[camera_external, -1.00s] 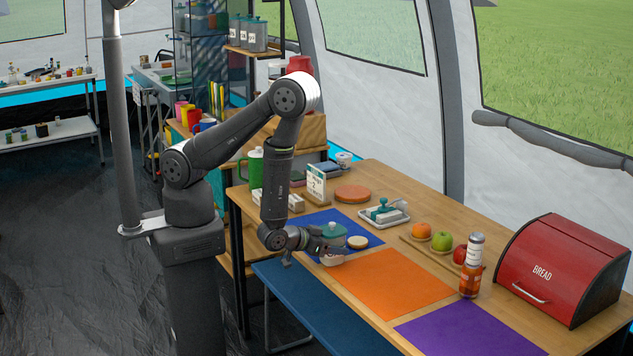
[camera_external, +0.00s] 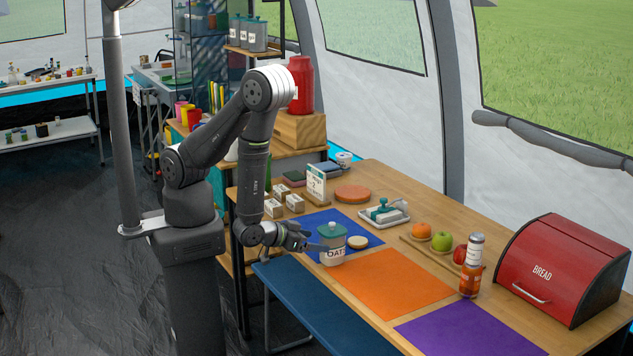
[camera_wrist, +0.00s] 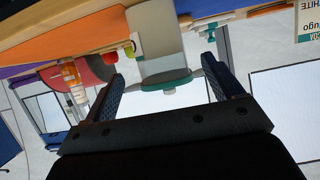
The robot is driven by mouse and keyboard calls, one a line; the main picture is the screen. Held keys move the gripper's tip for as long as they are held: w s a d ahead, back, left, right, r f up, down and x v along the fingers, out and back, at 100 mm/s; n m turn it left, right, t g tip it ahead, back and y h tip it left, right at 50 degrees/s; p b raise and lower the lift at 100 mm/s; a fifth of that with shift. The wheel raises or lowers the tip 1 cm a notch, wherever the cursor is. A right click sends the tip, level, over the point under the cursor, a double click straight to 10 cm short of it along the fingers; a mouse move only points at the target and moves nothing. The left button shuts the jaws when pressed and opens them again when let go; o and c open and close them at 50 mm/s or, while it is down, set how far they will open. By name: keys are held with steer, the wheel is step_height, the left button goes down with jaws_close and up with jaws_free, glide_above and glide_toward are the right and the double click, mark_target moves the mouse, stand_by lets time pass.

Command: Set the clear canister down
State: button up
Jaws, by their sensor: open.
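The clear canister (camera_external: 332,246), labelled OATS with a teal lid, stands upright at the front of the blue mat (camera_external: 312,222). My gripper (camera_external: 318,247) is to its left, open and apart from the canister or nearly so; the exact gap is hard to tell. In the wrist view, which looks upside down, the canister (camera_wrist: 160,50) lies beyond and between the tips of my open gripper (camera_wrist: 163,75). Nothing is held.
An orange mat (camera_external: 392,288) and a purple mat (camera_external: 465,330) are bare. An orange-brown bottle (camera_external: 470,280), fruit (camera_external: 441,241) and a red bread box (camera_external: 560,268) stand to the right.

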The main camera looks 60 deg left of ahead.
mark_target(331, 244)
steer(key=shift+v, duration=2.25)
steer(key=x, duration=1.1)
steer(key=shift+w+f, duration=0.2)
steer(key=shift+w, duration=0.1)
steer(key=shift+w+f, duration=0.15)
steer(key=shift+f, duration=0.05)
